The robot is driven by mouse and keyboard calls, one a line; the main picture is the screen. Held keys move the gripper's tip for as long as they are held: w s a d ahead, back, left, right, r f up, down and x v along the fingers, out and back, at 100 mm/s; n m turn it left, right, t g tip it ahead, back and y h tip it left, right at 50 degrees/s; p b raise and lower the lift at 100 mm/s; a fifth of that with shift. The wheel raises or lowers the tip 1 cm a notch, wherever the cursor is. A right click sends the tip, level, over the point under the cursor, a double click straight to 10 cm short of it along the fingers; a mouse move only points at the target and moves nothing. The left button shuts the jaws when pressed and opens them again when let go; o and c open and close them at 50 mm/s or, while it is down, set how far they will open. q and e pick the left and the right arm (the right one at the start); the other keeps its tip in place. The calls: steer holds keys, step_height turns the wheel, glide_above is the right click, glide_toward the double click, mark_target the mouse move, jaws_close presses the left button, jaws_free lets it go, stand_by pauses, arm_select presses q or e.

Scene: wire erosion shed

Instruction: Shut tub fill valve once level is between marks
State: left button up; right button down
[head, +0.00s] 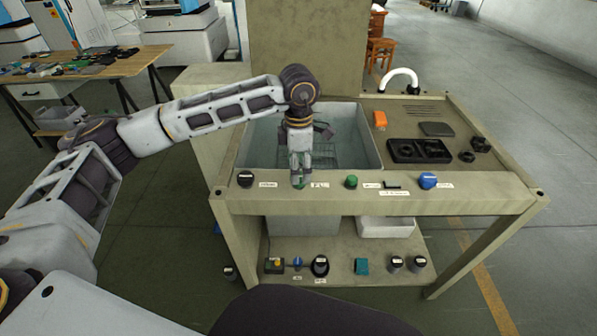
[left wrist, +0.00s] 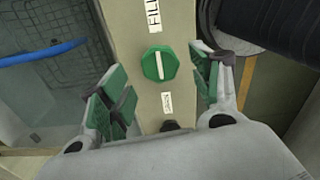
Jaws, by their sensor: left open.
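The green fill valve knob (left wrist: 160,64) has a white line running along the ledge, in line with the FILL label (left wrist: 153,15) beside it. My left gripper (left wrist: 158,90) is open, with its green-padded fingers on either side of the knob and apart from it. In the head view my left gripper (head: 299,180) points down over the knob, mostly hiding it. The pale tub (head: 372,152) behind the ledge holds clear greenish water and a wire rack (head: 335,154). A blue band (left wrist: 40,54) crosses the tub in the left wrist view. I cannot read level marks. My right gripper is not in view.
Along the ledge sit a black knob (head: 245,179), another green knob (head: 351,181) and a blue knob (head: 428,180). A white spout (head: 400,76), an orange item (head: 380,119) and black fixtures (head: 419,151) stand on the right worktop. Several small items lie on the lower shelf.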

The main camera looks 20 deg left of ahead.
arm_select(q)
step_height(320, 180, up, 9)
stand_by(0.5)
stand_by(0.3)
